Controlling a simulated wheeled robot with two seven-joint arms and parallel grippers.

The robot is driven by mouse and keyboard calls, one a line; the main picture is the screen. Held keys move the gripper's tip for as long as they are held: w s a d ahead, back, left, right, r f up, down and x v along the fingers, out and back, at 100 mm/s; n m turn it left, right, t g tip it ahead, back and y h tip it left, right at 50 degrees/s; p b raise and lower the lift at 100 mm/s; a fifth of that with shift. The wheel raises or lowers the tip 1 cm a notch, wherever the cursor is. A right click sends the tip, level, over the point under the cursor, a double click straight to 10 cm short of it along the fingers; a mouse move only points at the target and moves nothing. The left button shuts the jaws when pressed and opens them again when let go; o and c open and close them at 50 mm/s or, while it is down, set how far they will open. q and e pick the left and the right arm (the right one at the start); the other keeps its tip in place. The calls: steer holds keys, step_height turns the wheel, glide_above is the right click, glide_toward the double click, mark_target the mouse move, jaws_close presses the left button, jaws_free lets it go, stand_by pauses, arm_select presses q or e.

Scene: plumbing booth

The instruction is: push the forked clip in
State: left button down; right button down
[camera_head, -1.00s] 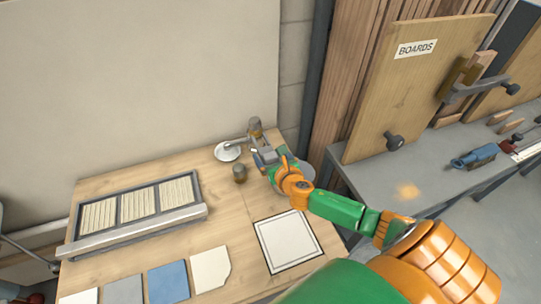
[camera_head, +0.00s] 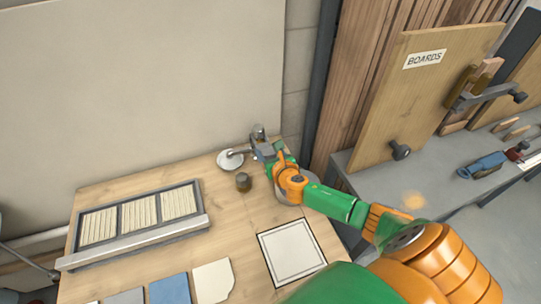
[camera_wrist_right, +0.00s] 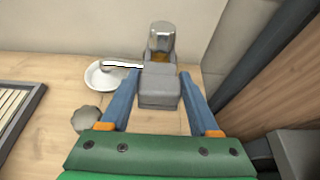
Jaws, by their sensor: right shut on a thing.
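My right gripper (camera_head: 264,151) is at the back right of the wooden bench, pointing at the tap-like metal fitting (camera_head: 258,132). In the right wrist view its two blue fingers (camera_wrist_right: 160,80) are shut on a grey block (camera_wrist_right: 159,88), which seems to be the forked clip. The clip's prongs do not show. The block is directly in front of the fitting (camera_wrist_right: 161,42), which has a shiny grey cylinder and a brass-coloured lower part. I cannot tell whether the clip touches it or how deep it sits. My left gripper is not in view.
A slatted rack (camera_head: 140,238), several flat tiles (camera_head: 212,283) and a bordered white square (camera_head: 292,252) lie on the bench. A wall is close behind.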

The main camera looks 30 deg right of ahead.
steer(key=shift+s, duration=0.15)
steer(key=shift+c, duration=0.6)
jaws_free()
steer(key=shift+s+a+r, duration=0.1)
steer(key=shift+s+r, duration=0.05)
steer(key=shift+s, duration=0.15)
steer(key=p+v, duration=0.1)
steer(key=v, duration=0.5)
steer(key=shift+s+a+p, duration=0.15)
steer(key=shift+s+p, duration=0.1)
steer(key=shift+p, duration=0.05)
steer(key=shift+w, duration=0.1)
